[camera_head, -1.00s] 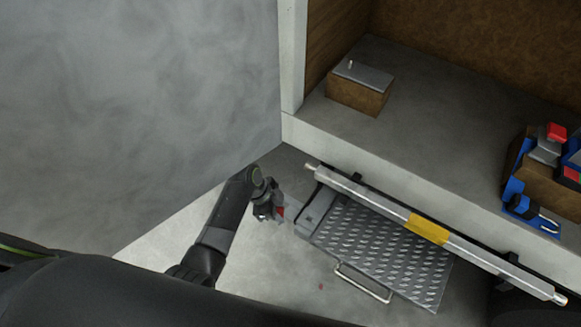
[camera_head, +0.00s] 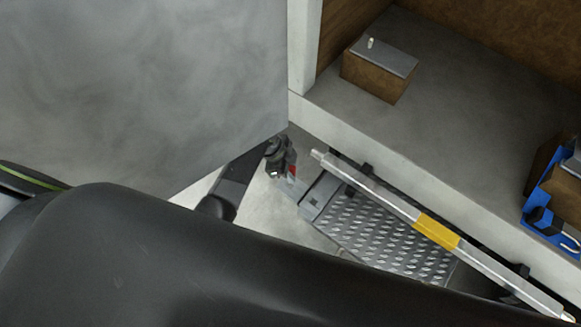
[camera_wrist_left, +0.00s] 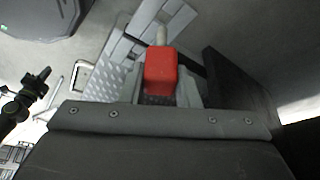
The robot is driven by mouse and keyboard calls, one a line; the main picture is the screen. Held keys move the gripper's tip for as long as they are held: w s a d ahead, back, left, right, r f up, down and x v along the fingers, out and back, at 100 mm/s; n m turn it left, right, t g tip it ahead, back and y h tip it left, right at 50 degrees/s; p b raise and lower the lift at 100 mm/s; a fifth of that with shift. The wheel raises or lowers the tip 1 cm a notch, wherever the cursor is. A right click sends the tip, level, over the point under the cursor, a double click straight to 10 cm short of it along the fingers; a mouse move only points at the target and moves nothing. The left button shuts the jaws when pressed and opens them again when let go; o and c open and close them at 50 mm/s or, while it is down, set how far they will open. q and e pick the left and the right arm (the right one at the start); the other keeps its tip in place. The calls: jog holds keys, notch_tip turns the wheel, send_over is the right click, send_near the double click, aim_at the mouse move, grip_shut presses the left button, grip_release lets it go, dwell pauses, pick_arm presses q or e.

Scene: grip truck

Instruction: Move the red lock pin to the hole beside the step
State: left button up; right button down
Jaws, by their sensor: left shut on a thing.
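The red lock pin (camera_head: 292,170) is in my left gripper (camera_head: 287,174), at the left end of the step. In the left wrist view, its red block head (camera_wrist_left: 161,72) is close in front of the camera, with a pale shaft (camera_wrist_left: 160,36) beyond it. The left gripper is shut on it. The step (camera_head: 375,230) is a metal tread plate with a grey bracket (camera_head: 320,197) at its left end. I cannot make out the hole beside the step. A black gripper-like part, perhaps my right gripper (camera_wrist_left: 38,82), shows at the left of the wrist view.
A silver bar with a yellow band (camera_head: 436,230) runs along the truck bed edge above the step. A brown box with a grey lid (camera_head: 375,85) stands on the bed. A blue rack (camera_head: 540,205) is at the right. A grey panel (camera_head: 140,80) fills the upper left.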

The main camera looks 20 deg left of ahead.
pick_arm(q)
jog(key=shift+f+b, duration=1.6)
jog(key=shift+b, duration=0.15)
jog(key=shift+f, duration=0.45)
jog(key=shift+f+b, duration=0.75)
jog(key=shift+f, duration=0.45)
jog(key=shift+f, duration=0.2)
jog(key=o, duration=1.1)
jog(key=shift+c, duration=0.2)
